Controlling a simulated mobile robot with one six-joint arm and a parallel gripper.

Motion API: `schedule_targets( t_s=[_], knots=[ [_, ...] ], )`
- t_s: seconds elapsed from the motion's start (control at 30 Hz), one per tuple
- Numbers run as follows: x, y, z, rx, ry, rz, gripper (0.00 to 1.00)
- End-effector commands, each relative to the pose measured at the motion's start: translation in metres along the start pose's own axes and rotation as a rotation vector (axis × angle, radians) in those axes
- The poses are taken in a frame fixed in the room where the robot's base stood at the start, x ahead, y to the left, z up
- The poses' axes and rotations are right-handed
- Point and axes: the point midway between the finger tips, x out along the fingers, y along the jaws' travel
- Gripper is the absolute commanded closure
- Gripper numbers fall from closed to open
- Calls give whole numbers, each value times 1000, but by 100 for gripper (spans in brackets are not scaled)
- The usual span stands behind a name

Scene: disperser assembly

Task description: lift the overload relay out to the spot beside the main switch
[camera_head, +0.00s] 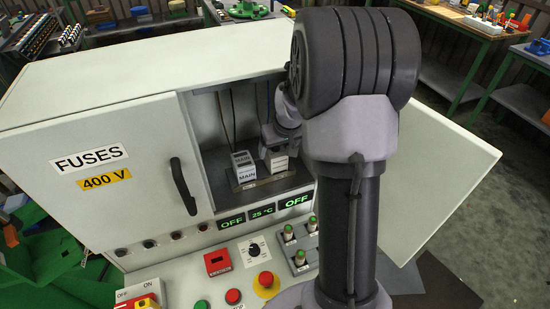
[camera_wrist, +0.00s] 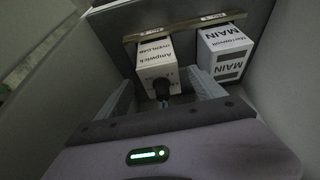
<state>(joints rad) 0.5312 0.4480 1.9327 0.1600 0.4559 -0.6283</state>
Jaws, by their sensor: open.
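The overload relay (camera_wrist: 155,52) is a pale box lettered "Ampwick OVERLOAD" with a dark knob on its front, in the wrist view. It shows in the head view as a light box (camera_head: 279,162) inside the cabinet. The main switch (camera_head: 244,169) is a white and grey box marked "MAIN", left of the relay in the head view and right of it in the wrist view (camera_wrist: 225,52). My gripper (camera_wrist: 162,93) is open, its fingers on either side of the relay's front end. I cannot tell if they touch it.
Both boxes sit at a tan rail (camera_wrist: 185,27) on the cabinet floor. The cabinet's left door (camera_head: 140,190), marked "FUSES 400 V", is shut. An open door panel (camera_head: 445,165) stands at the right. Cabinet walls are close around my gripper. A control panel (camera_head: 240,265) lies in front.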

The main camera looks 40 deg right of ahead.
Motion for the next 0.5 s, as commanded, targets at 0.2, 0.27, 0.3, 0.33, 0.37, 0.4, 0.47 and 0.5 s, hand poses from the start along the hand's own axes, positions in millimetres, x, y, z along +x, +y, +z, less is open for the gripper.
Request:
schedule_targets(
  t_s=[0.2, 0.27, 0.3, 0.33, 0.37, 0.4, 0.47, 0.5],
  knots=[
    [46, 0, 3, 0, -3, 0, 22],
    [50, 0, 2, 0, -2, 1, 22],
    [50, 0, 2, 0, -1, 1, 22],
    [50, 0, 2, 0, -1, 1, 22],
    [49, 0, 2, 0, -1, 1, 22],
    [49, 0, 2, 0, -1, 1, 22],
    [49, 0, 2, 0, -1, 1, 22],
    [49, 0, 2, 0, -1, 1, 30]
  ],
)
